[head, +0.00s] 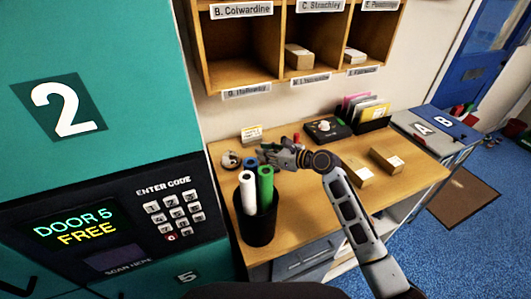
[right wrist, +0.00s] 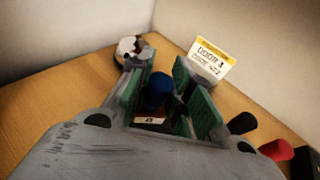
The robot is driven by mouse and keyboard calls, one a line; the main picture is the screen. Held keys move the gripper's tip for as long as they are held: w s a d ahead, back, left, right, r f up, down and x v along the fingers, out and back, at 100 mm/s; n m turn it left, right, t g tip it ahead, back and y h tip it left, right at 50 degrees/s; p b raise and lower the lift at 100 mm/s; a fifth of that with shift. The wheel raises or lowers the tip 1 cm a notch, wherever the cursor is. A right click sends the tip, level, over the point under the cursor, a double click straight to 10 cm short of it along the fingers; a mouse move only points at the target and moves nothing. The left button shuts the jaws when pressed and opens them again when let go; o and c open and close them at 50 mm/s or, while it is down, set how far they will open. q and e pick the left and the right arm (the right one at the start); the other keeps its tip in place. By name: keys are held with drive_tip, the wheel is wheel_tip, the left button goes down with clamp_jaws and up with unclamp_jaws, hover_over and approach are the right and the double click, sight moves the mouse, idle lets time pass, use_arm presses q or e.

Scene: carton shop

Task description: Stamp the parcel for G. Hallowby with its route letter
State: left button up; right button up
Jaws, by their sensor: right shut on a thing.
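My right gripper (head: 262,156) is low over the back left of the wooden desk. In the right wrist view its green-padded fingers (right wrist: 168,98) are shut on a blue-knobbed stamp (right wrist: 157,92), which also shows in the head view (head: 250,162). A small label with a letter, too blurred to be sure of, shows below the knob. Two cardboard parcels (head: 386,159) (head: 357,176) lie on the right of the desk; their labels are too small to read. The label for G. Hallowby (head: 247,91) is under the left pigeonhole. My left gripper is out of view.
A black knob (right wrist: 242,123) and a red knob (right wrist: 275,151) stand beside my gripper. A door code card (right wrist: 210,62) and a round white-and-dark object (right wrist: 130,48) are behind. A black cup of rolls (head: 257,217) stands in front. A black tray (head: 325,131) is further right.

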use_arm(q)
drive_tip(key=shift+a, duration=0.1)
use_arm(e)
drive_tip(key=shift+f, duration=0.65)
idle(1.4)
drive_tip(key=shift+r+p, duration=0.65)
drive_tip(key=shift+p, duration=0.15)
drive_tip(key=shift+r+p, duration=0.45)
drive_tip(key=shift+p, duration=0.15)
drive_tip(key=shift+r+p, duration=0.3)
drive_tip(key=shift+p, duration=0.05)
drive_tip(key=shift+r+p, duration=0.9)
drive_tip(key=shift+p, duration=0.3)
drive_tip(key=shift+r+p, duration=1.3)
drive_tip(key=shift+p, duration=0.5)
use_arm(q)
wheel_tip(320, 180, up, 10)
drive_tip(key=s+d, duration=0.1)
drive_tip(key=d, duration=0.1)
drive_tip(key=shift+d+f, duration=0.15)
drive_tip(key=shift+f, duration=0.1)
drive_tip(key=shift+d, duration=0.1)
use_arm(e)
drive_tip(key=shift+d, duration=0.1)
